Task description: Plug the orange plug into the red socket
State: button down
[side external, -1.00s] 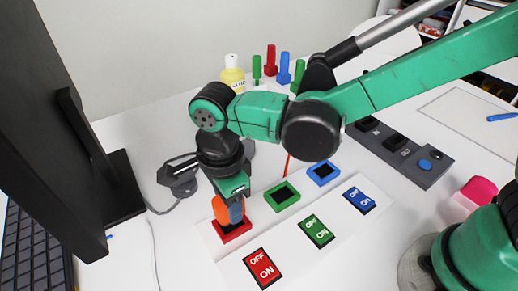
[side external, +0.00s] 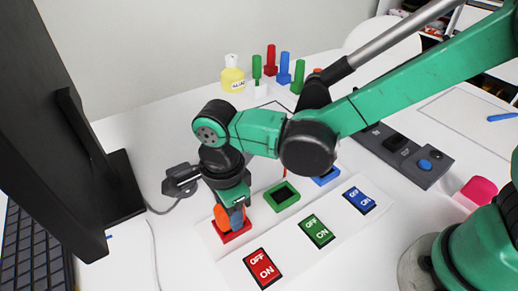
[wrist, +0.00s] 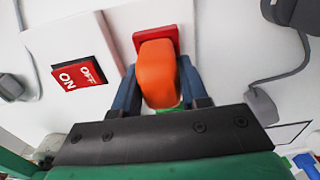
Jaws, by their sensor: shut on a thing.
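The orange plug (side external: 222,216) is between the fingers of my gripper (side external: 234,208), which is shut on it. The plug is at the red socket (side external: 234,235) on the white panel, and its lower end meets or sits within the socket's frame. In the wrist view the orange plug (wrist: 158,72) lies between the two blue-grey fingers of my gripper (wrist: 160,92), with the red socket (wrist: 155,36) right beyond it. The plug covers the socket's opening, so I cannot tell how deep it sits.
The green socket (side external: 282,196) and blue socket (side external: 327,177) stand beside the red one. Red (side external: 262,268), green (side external: 317,231) and blue (side external: 359,200) switches lie in front. A black monitor (side external: 50,140) is at left.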

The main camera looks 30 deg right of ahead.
jog(key=shift+f, duration=0.2)
jog(key=shift+c, duration=1.9)
grip_release()
jog(key=shift+r, duration=2.75)
jog(key=d+r+n+t, duration=0.2)
jog(key=d+n+t, duration=0.1)
jog(key=d+n, duration=0.6)
jog(key=s+d+r+n+t, duration=0.1)
jog(key=d+n+t, duration=0.3)
jog(key=d+n, duration=0.5)
jog(key=d+r, duration=0.1)
jog(key=d, duration=0.2)
jog(key=shift+s+d+r, duration=0.15)
jog(key=shift+d+r, duration=0.1)
jog(key=shift+r, duration=0.05)
